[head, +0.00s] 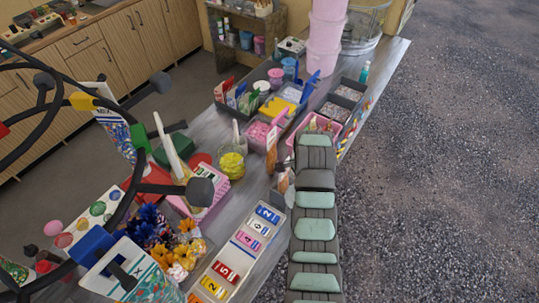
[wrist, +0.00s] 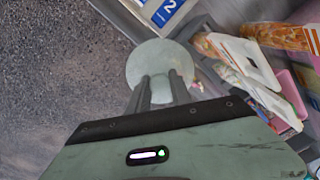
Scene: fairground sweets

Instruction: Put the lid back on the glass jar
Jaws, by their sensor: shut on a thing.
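My gripper (wrist: 160,92) is shut on a pale, round, translucent disc that looks like the lid (wrist: 158,60). The disc shows beyond the fingertips in the wrist view, above the floor beside the counter edge. In the head view my arm hides most of the gripper, and I cannot make out the lid there. A round glass jar (head: 232,165) of yellow sweets stands on the counter, left of my arm, beside a pink box. The jar does not show clearly in the wrist view.
A tray of numbered cards (head: 240,247) lies near my arm. Flower bunches (head: 165,235) and a pink box (head: 208,200) stand left of it. Pink crates (head: 262,133) and stacked pink tubs (head: 325,40) stand farther back. Bagged sweets (wrist: 240,65) show at the right in the wrist view.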

